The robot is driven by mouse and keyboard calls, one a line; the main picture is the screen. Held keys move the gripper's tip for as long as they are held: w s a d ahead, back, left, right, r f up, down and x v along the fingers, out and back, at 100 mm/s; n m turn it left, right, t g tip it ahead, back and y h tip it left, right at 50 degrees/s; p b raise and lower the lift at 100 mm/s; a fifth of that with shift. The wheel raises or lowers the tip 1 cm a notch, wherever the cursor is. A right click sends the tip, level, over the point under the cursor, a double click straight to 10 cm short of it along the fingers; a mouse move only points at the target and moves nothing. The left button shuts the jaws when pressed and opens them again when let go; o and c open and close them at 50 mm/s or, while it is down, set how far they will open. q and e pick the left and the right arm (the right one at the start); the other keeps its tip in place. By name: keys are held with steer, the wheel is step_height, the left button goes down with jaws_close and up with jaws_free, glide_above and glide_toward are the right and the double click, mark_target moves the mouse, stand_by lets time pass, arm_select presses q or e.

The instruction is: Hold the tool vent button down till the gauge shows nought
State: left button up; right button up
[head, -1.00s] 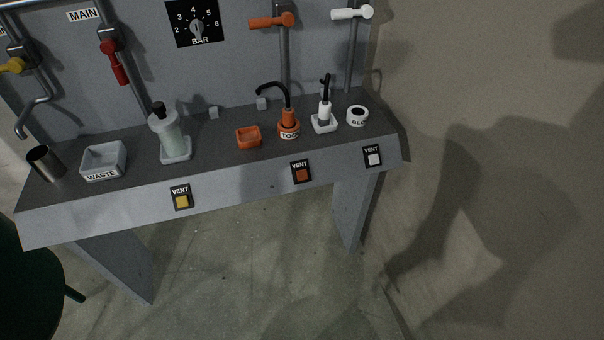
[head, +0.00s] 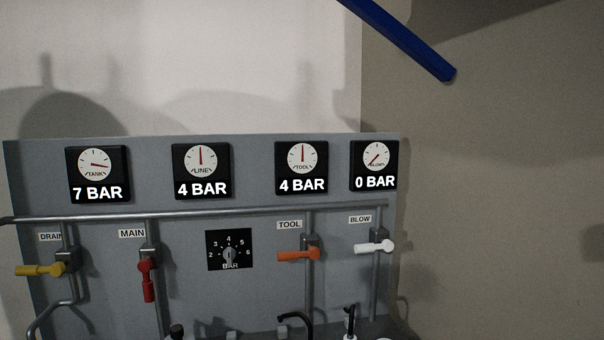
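The tool gauge (head: 302,168) is on the upper panel in the head view, and its readout says 4 BAR with the needle straight up. The orange tool valve handle (head: 298,254) lies level, pointing left across its vertical pipe, under the TOOL label (head: 289,225). The orange tool vent button is below the picture and out of sight now. Neither of my grippers is in view.
The tank gauge (head: 98,174) reads 7 BAR, the line gauge (head: 201,171) 4 BAR, the blow gauge (head: 374,166) 0 BAR. The red main handle (head: 148,281) hangs down. The pressure dial (head: 229,250) sits mid-panel. A blue bar (head: 405,42) juts in above.

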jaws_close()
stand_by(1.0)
